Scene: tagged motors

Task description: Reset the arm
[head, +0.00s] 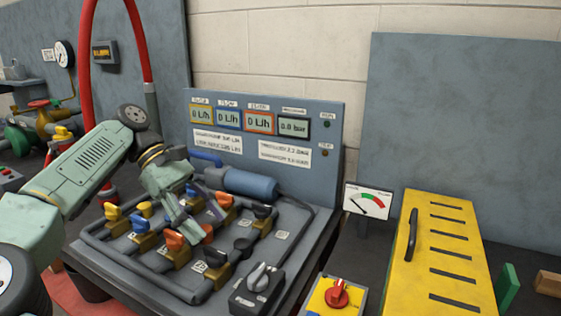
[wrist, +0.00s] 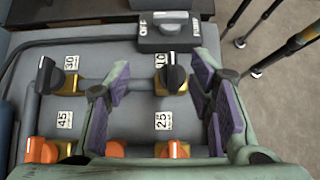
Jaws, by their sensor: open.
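My arm reaches in from the left in the head view, and my gripper (head: 187,222) hangs low over the grey valve board (head: 145,277). The wrist view shows my gripper (wrist: 163,105) with its two purple-padded fingers spread apart. Nothing is held between them. Below and between the fingers are a black-handled valve (wrist: 175,78) and an orange-handled valve (wrist: 172,150), with number tags beside them. I cannot tell whether a fingertip touches a valve.
A display panel (head: 262,170) and a blue cylinder (head: 250,185) stand behind the board. A black switch box (head: 258,285) sits at its front right. Further right are a red knob box (head: 337,295), a gauge (head: 368,200) and a yellow slotted cover (head: 440,250). A red hose (head: 84,60) arches behind my arm.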

